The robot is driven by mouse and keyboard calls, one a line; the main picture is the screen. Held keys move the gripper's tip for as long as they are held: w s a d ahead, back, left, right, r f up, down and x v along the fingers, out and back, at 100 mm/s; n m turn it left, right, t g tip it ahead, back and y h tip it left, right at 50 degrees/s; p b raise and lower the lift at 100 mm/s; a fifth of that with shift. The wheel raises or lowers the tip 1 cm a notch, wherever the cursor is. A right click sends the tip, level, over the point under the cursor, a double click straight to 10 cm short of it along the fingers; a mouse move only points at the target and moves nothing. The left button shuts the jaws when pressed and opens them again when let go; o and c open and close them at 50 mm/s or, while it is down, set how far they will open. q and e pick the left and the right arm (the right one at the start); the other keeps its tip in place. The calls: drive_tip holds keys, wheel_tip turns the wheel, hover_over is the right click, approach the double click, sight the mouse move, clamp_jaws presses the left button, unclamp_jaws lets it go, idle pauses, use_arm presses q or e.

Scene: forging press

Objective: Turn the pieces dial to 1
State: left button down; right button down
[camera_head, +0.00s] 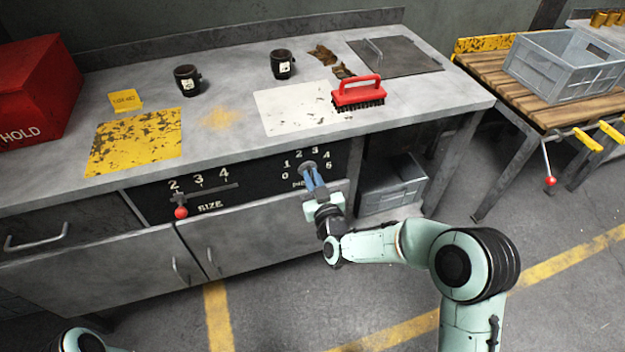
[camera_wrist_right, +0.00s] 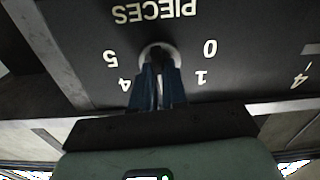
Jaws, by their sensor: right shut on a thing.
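The pieces dial (camera_head: 307,168) is a round grey knob on the black panel (camera_head: 262,178) at the front of the bench. Numbers from 0 upward ring it, with the word PIECES below. My right gripper (camera_head: 315,183) is shut on the dial, its blue fingers reaching it from the front. In the right wrist view the panel appears upside down, and the dial's pale rim (camera_wrist_right: 158,50) shows around the fingertips (camera_wrist_right: 158,68). The fingers hide most of the knob, so I cannot tell which number it points to. My left gripper is out of view.
The size slider (camera_head: 181,212) with a red knob is left of the dial. Cabinet doors (camera_head: 250,235) lie below the panel. A grey crate (camera_head: 393,185) stands under the bench at right. A red brush (camera_head: 358,95) and two dark mugs (camera_head: 187,80) are on top.

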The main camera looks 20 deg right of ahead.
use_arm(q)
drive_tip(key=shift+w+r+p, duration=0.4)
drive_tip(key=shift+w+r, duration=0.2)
use_arm(e)
drive_tip(key=shift+a+n, duration=0.1)
drive_tip(key=shift+n, duration=5.3)
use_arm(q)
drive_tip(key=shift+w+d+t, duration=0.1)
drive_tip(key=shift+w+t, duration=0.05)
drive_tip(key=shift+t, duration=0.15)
use_arm(e)
drive_tip(key=shift+f, duration=0.1)
drive_tip(key=c, duration=1.2)
unclamp_jaws()
drive_tip(key=shift+o, duration=0.2)
